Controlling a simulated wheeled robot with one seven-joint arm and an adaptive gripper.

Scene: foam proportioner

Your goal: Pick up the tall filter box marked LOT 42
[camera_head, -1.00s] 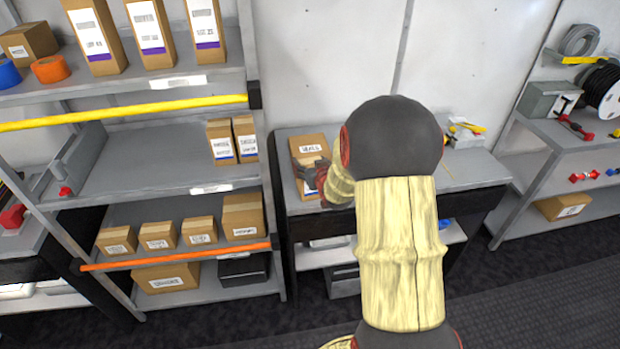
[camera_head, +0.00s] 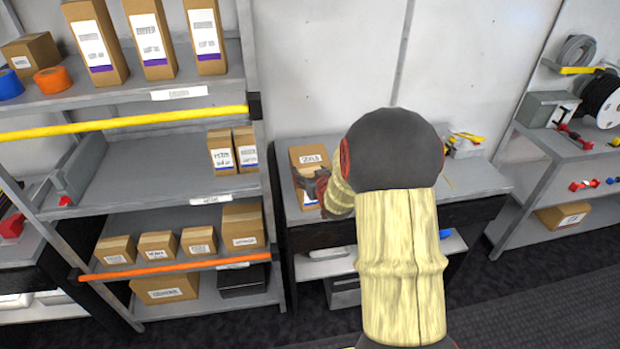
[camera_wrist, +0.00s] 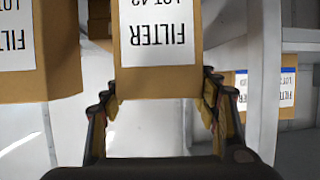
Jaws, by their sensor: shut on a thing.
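The tall cardboard filter box (camera_wrist: 155,82) is in the middle of the wrist view, with a white label reading FILTER and a partly cut-off LOT 42, upside down in the picture. My gripper (camera_wrist: 160,98) has one finger on each side of it and is shut on it. In the head view, a cardboard box with a white label (camera_head: 308,158) is at the worktop's left end, with my gripper (camera_head: 312,188) across its front. Its lettering is unclear there. My arm hides part of the worktop. I cannot tell whether the held box touches a surface.
Another FILTER box (camera_wrist: 50,55) is close on the left in the wrist view. Blue-striped boxes (camera_wrist: 287,88) show on the right. In the head view, a shelf rack (camera_head: 130,185) with several boxes stands left of the worktop (camera_head: 470,178). The worktop right of my arm is mostly clear.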

